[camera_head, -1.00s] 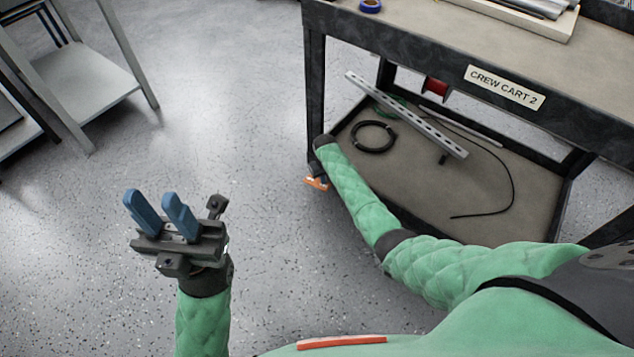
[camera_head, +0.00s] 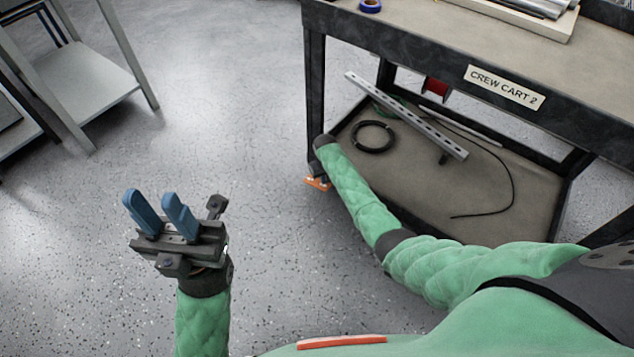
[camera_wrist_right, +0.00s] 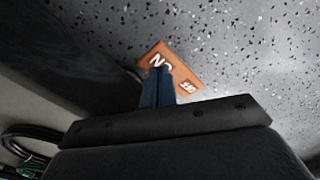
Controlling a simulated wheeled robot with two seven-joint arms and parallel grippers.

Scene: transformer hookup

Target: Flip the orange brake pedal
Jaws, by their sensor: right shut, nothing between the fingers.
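The orange brake pedal (camera_head: 317,183) shows low at the cart's near left corner, partly hidden by my right arm in the head view. In the right wrist view the pedal (camera_wrist_right: 181,66) is an orange plate with white lettering, partly covered by my fingers. My right gripper (camera_wrist_right: 158,72) is shut and empty, its blue fingertips over or against the pedal; contact cannot be told for sure. In the head view its fingers are hidden by the arm. My left gripper (camera_head: 156,208) is open and empty above the floor, away from the cart.
The crew cart (camera_head: 420,55) has dark legs and a lower shelf (camera_head: 420,200). A black cable coil (camera_head: 373,136) and a slotted metal rail (camera_head: 405,115) lie on that shelf. A grey metal table (camera_head: 85,82) stands at upper left. The floor between is clear.

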